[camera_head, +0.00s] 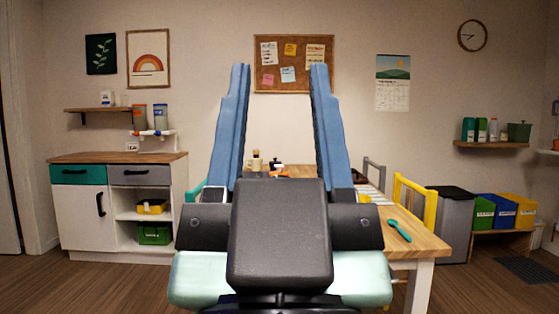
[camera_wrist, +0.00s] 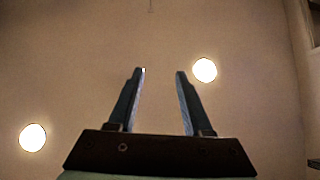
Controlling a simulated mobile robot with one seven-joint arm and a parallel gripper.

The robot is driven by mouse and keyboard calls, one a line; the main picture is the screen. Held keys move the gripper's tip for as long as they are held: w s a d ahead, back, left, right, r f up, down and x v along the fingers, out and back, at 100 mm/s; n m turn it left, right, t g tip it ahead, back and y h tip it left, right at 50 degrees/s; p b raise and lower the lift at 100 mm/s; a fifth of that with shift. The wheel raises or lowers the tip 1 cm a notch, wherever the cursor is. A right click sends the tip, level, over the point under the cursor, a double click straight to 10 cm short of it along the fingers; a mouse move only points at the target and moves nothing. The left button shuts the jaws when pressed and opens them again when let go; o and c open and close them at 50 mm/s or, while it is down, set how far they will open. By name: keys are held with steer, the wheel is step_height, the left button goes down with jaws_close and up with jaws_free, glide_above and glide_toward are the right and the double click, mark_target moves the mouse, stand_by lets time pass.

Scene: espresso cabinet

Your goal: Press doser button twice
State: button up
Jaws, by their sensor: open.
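My gripper (camera_head: 279,68) is raised in front of the camera with its two blue fingers pointing up, wide apart, with nothing between them. In the wrist view my gripper (camera_wrist: 160,72) is open and empty against the ceiling. A wall-mounted unit with two canisters, which may be the doser (camera_head: 152,133), is above the cabinet at the left. It has a white bar with orange and blue parts at its base. A button is too small to make out. My gripper is far from it, to its right and nearer the camera.
A wood-topped cabinet (camera_head: 118,158) stands under the canisters, its top mostly bare. A wooden table (camera_head: 425,243) with a teal spoon (camera_head: 399,231) and a yellow chair (camera_head: 414,190) is behind my arm at the right. Floor (camera_head: 110,284) is clear at the left front.

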steer(key=shift+c, duration=0.2)
stand_by(0.3)
jaws_close()
stand_by(1.5)
